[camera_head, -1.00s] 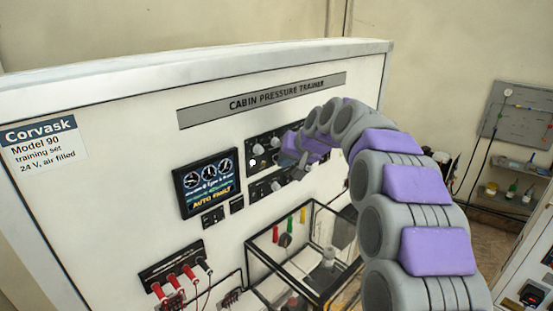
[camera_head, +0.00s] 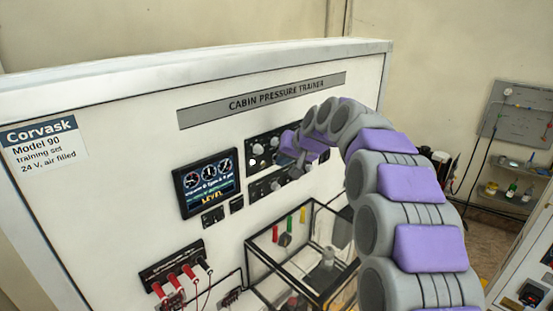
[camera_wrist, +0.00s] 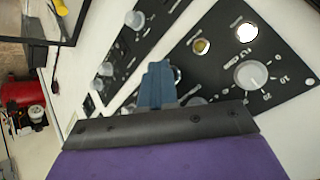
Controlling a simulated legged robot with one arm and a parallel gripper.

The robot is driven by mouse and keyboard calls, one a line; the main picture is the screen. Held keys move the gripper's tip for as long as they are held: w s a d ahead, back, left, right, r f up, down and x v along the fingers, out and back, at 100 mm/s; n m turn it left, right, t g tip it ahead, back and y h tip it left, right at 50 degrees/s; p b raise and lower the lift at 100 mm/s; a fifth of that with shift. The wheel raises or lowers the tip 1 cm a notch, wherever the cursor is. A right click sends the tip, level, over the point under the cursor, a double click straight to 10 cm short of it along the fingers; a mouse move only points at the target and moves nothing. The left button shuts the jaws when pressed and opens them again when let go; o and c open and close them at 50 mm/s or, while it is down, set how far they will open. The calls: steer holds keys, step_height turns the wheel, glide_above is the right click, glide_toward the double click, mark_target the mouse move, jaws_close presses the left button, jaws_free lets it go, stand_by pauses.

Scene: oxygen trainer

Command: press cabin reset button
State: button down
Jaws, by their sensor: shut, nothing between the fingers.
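The cabin pressure trainer (camera_head: 130,120) is a white upright panel with black control plates. My gripper (camera_head: 298,158) is at the upper and lower control plates in the head view, partly hidden by my arm. In the wrist view my gripper (camera_wrist: 158,72) is shut and empty, its blue-grey fingers over the edge of a black plate (camera_wrist: 215,75). A shiny round part sits right beside the fingertips; I cannot tell whether they touch it. That plate carries a gold round part (camera_wrist: 201,47), a bright white one (camera_wrist: 246,32) and a numbered knob (camera_wrist: 251,75). No reset label is readable.
A display (camera_head: 207,183) with gauges is left of the plates. A black-framed clear case (camera_head: 300,250) juts out below my arm. Red plugs with cables (camera_head: 180,275) are at lower left. A second plate with knobs (camera_wrist: 134,20) lies beside the first.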

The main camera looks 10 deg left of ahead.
steer(key=shift+w+a, duration=0.1)
stand_by(0.6)
steer(key=shift+s+d+f+b, duration=0.1)
steer(key=shift+s+d+b, duration=0.4)
steer(key=shift+b, duration=0.1)
steer(key=shift+d, duration=0.15)
steer(key=shift+s+d+b, duration=0.7)
steer(key=shift+s+d, duration=0.1)
steer(key=shift+d, duration=0.2)
steer(key=shift+s+d+b, duration=0.65)
steer(key=shift+s+d, duration=0.15)
steer(key=shift+d, duration=0.15)
